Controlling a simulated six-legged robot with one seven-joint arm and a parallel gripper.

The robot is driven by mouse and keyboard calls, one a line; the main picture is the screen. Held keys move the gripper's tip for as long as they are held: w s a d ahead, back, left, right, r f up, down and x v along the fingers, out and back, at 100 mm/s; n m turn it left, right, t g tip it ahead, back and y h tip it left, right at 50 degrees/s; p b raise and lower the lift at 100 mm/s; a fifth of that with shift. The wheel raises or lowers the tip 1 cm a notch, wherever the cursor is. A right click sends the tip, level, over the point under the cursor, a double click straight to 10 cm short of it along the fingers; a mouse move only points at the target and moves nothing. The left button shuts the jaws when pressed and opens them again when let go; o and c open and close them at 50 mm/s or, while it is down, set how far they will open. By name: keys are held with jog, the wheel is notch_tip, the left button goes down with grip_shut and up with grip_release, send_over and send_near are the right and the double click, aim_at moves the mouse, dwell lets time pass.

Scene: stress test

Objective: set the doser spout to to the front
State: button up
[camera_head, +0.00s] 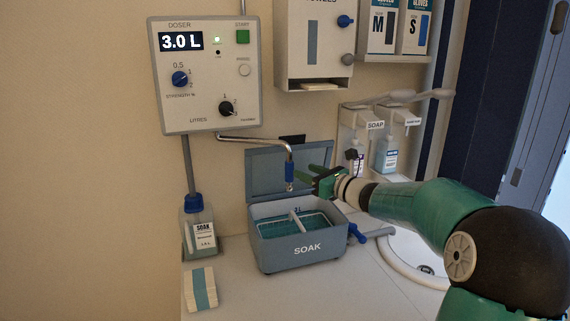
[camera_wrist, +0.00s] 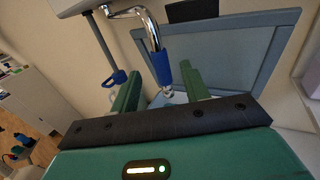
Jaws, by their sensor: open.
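The doser (camera_head: 210,76) is a grey wall box with a "3.0 L" display, a blue strength knob and a black litres knob. Its chrome spout (camera_head: 262,141) leaves the underside, runs right and bends down to a blue-sleeved tip above the SOAK box. My gripper (camera_head: 312,177) is open beside the spout's lower end, to its right in the head view. In the wrist view the spout (camera_wrist: 152,37) comes down with its blue sleeve between the two green fingers of my gripper (camera_wrist: 163,88). I cannot tell whether either finger touches it.
The grey SOAK box (camera_head: 294,250) stands below with its lid (camera_head: 262,170) raised behind the spout and liquid inside. A SOAK bottle (camera_head: 200,232) and a striped pack (camera_head: 200,290) are at left. Soap dispensers (camera_head: 385,150) and a sink (camera_head: 415,262) are at right.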

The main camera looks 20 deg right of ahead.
aim_at(292, 165)
jog(key=x, duration=0.9)
jog(key=shift+w+a, duration=0.25)
jog(key=shift+w, duration=0.05)
grip_shut()
